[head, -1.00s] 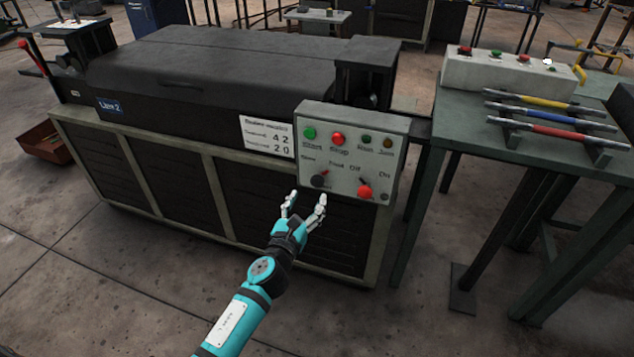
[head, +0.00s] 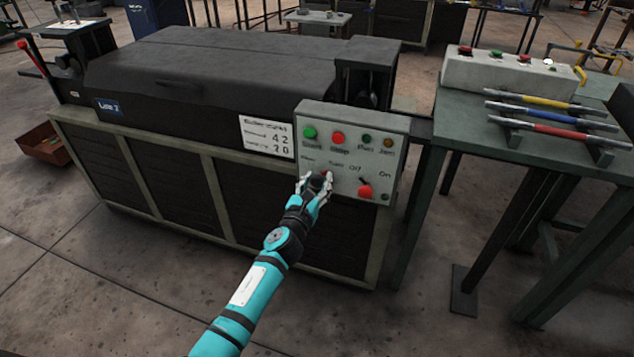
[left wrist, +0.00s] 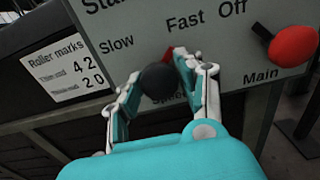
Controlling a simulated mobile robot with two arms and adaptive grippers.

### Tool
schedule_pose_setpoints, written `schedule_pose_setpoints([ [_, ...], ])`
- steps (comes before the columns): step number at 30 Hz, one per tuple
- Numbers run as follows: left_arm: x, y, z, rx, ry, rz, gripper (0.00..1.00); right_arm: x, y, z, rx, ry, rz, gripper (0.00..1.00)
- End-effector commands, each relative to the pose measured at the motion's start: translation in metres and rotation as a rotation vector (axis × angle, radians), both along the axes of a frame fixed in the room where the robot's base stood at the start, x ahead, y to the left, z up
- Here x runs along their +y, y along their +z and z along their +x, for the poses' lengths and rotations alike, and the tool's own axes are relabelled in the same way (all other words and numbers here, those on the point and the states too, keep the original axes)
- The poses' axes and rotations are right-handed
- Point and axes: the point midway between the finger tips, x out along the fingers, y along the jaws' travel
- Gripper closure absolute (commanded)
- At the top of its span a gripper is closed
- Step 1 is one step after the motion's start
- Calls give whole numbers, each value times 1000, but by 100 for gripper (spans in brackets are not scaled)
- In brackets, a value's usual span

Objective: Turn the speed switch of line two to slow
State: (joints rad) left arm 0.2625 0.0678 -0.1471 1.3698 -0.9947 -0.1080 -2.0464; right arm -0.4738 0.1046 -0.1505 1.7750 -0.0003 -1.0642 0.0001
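The grey control box (head: 391,128) is on the front right of the machine with the blue line plate, which seems to read Line 2. Its speed switch is a round black knob (left wrist: 158,81) with a red pointer (left wrist: 168,53) aimed up towards the Fast label. The Slow label is at upper left of the knob. My left gripper (head: 317,183) is at the knob. In the left wrist view its fingers (left wrist: 157,74) lie on either side of the knob and appear to touch it. The gripper partly hides the knob in the head view. My right gripper is not in view.
A red main switch (head: 365,191) sits close to the right of the knob. Green (head: 310,132) and red (head: 338,138) buttons are above. A green table (head: 462,118) with a button box (head: 508,75) and several coloured bars stands at right.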

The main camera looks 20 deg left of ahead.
Motion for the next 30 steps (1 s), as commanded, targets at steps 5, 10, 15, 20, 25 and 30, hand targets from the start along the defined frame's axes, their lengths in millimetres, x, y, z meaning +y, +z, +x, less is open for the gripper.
schedule_pose_setpoints([
  [5,0,0,0,0,0,0,88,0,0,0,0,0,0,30],
  [10,0,0,0,0,0,-1,100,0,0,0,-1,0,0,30],
  [15,0,0,0,1,0,-25,100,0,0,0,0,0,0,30],
  [20,0,-1,0,3,-1,-89,100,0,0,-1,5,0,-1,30],
  [25,-1,-1,0,7,0,-209,100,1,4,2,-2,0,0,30],
  [30,-1,-1,0,13,0,-365,100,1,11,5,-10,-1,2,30],
])
